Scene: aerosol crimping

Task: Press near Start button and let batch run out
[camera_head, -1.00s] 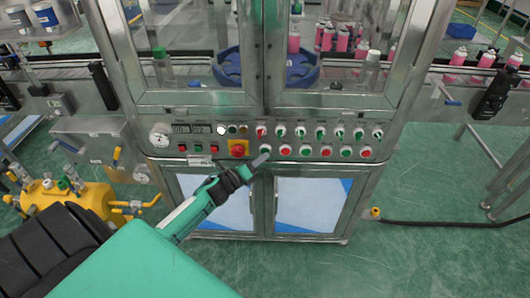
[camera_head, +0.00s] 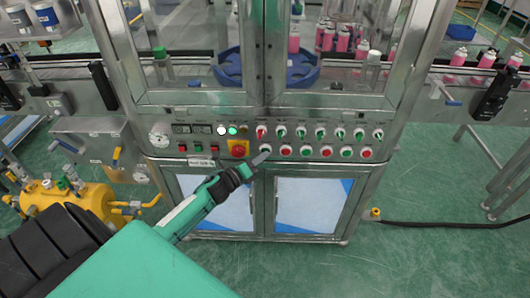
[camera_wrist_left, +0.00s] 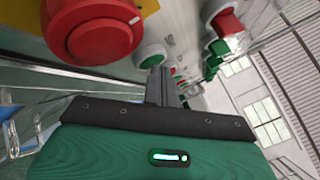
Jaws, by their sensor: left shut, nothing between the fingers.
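My left gripper (camera_head: 261,159) is shut and empty, with its tip at the front panel of the machine. The tip is at the lower edge of the near green button (camera_head: 265,149), just right of the red emergency stop on its yellow plate (camera_head: 238,149). In the left wrist view the shut fingers (camera_wrist_left: 163,85) point at the green button (camera_wrist_left: 152,60) with its white ring and partly cover it. I cannot tell whether they touch it. A white lamp (camera_head: 222,130) and a green lamp (camera_head: 233,131) glow on the panel. My right gripper is not in view.
The red mushroom head (camera_wrist_left: 100,32) is close beside the fingers in the wrist view. Several selector switches and buttons run along the panel to the right. Pink cans (camera_head: 343,40) stand behind the glass. A yellow tank (camera_head: 75,197) stands at the lower left.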

